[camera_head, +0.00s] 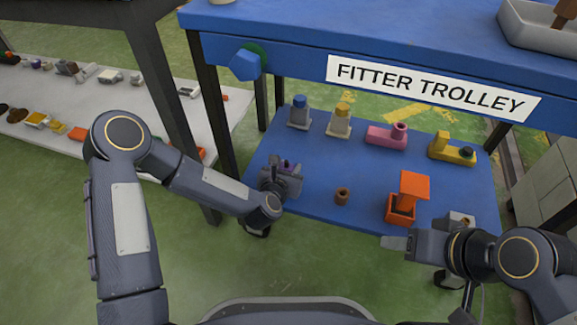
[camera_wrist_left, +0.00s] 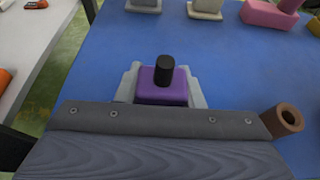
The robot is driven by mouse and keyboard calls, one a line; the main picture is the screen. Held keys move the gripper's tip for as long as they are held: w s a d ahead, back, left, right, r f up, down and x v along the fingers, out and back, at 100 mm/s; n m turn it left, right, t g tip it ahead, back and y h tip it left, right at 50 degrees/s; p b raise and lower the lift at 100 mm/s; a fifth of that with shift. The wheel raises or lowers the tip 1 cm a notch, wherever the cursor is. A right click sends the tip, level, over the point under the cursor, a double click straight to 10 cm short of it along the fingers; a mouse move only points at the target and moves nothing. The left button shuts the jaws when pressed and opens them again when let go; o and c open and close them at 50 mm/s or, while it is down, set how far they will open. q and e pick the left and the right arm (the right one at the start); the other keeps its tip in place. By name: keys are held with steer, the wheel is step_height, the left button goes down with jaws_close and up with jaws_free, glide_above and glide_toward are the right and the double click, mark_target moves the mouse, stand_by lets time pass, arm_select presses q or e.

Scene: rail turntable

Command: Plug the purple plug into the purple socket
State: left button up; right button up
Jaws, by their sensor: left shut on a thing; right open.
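A purple block with a black cylinder on top (camera_wrist_left: 162,88), which looks like the purple plug, sits between the pale fingers of my left gripper (camera_wrist_left: 164,78) in the left wrist view. In the head view my left gripper (camera_head: 284,176) is over the left part of the blue lower shelf, and only a little purple shows between its fingers. It is shut on the purple plug. I cannot tell whether the plug touches the shelf. My right gripper (camera_head: 394,243) is open and empty by the shelf's front right edge. I cannot make out a purple socket.
The blue shelf (camera_head: 310,180) holds a blue-topped grey block (camera_head: 299,115), a yellow-topped one (camera_head: 340,122), a pink piece (camera_head: 386,136), a yellow piece (camera_head: 452,150), an orange piece (camera_head: 408,198) and a brown tube (camera_head: 342,196). The trolley's upper deck (camera_head: 370,30) overhangs.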

arm_select(q)
steer(key=o, duration=1.1)
steer(key=shift+f, duration=0.1)
steer(key=p+v, duration=0.2)
steer(key=v, duration=0.4)
steer(key=shift+s+a, duration=0.1)
steer(key=shift+s, duration=0.25)
steer(key=shift+s+a+r+p, duration=0.15)
steer(key=shift+s+r+p, duration=0.2)
steer(key=shift+s, duration=0.1)
